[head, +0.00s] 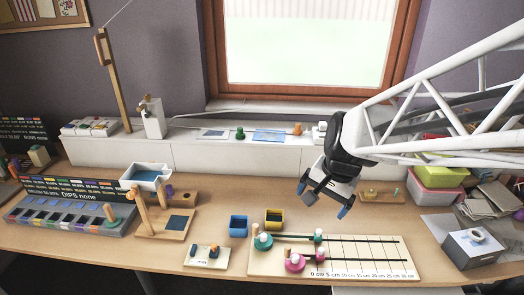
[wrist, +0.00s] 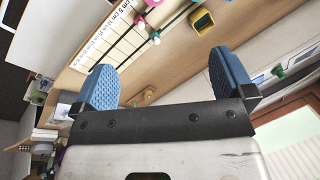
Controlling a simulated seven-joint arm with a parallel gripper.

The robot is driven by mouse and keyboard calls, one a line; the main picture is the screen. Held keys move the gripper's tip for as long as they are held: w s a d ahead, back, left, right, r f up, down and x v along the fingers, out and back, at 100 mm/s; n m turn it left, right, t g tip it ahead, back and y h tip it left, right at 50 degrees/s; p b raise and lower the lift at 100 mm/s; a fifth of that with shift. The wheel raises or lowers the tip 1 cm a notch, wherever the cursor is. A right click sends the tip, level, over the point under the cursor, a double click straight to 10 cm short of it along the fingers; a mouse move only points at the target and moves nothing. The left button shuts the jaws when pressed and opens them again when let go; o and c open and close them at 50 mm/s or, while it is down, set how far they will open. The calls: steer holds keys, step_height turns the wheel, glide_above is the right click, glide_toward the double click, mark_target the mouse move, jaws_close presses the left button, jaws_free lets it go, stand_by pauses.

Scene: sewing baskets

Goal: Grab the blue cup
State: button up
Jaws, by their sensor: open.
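The blue cup (head: 238,226) is a small square open container on the wooden table, left of a yellow cup (head: 274,219) with a dark inside. My gripper (head: 322,200) is open and empty, above the table to the right of both cups and apart from them. In the wrist view, my gripper (wrist: 166,78) shows its two blue ridged fingertips spread wide with nothing between them. The yellow cup (wrist: 202,20) shows near the top of that view. I cannot make out the blue cup there.
A ruler board (head: 385,270) with green and pink pegged discs lies in front of the cups. A wooden stand (head: 162,223) and a small white block (head: 206,258) are to the left. A grey box (head: 472,247) stands at the right.

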steer(key=w+a+f+m+y, duration=0.1)
steer(key=w+a+f+m, duration=0.2)
steer(key=w+a+f, duration=0.45)
steer(key=m+g+y, duration=0.1)
steer(key=m+g, duration=0.1)
steer(key=m, duration=0.7)
glide_toward(237, 225)
steer(key=s+r, duration=0.2)
steer(key=shift+s+f, duration=0.15)
steer(key=shift+f, duration=0.5)
steer(key=shift+a, duration=0.1)
steer(key=shift+x, duration=1.3)
steer(key=shift+x, duration=2.6)
